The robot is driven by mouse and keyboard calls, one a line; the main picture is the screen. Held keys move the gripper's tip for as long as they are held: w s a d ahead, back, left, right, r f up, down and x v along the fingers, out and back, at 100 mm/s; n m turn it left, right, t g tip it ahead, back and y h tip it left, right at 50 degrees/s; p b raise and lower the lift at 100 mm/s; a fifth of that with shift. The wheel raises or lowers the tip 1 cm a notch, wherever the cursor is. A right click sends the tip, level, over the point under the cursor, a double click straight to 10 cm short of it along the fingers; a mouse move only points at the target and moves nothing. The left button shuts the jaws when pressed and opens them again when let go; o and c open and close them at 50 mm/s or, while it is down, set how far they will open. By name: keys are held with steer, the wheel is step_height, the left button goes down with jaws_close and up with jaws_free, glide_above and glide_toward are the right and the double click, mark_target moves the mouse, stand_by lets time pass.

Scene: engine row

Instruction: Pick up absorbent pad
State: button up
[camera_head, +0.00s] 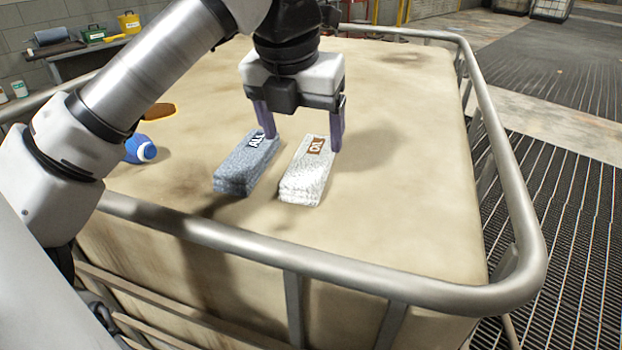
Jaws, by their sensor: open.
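Two folded pads lie side by side on the beige top of a large tank. The left pad (243,168) is grey-blue, with a white label that seems to begin "AL". The right pad (303,178) is white, with a brown label reading "OIL". My gripper (304,142) is open, pointing down over the far ends of the two pads. Its left finger is at the far end of the grey pad and its right finger is just right of the white pad's far end. I cannot tell whether either finger touches a pad. Nothing is held.
A metal rail (290,262) runs around the tank top (400,190). A blue bottle-like object (140,149) and an orange-brown disc (160,111) lie left, partly behind my arm. The tank top right of the pads is clear. A shelf (75,55) with boxes stands at the back left.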

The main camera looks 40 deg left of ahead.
mark_target(310, 159)
steer(key=b+x, duration=0.1)
steer(key=x, duration=0.1)
steer(key=b+x, duration=0.1)
steer(key=x, duration=0.1)
steer(key=b+x, duration=0.1)
steer(key=shift+w+d+f, duration=0.2)
steer(key=shift+w+f, duration=0.15)
steer(key=shift+r, duration=0.1)
steer(key=shift+c, duration=0.5)
steer(key=c, duration=1)
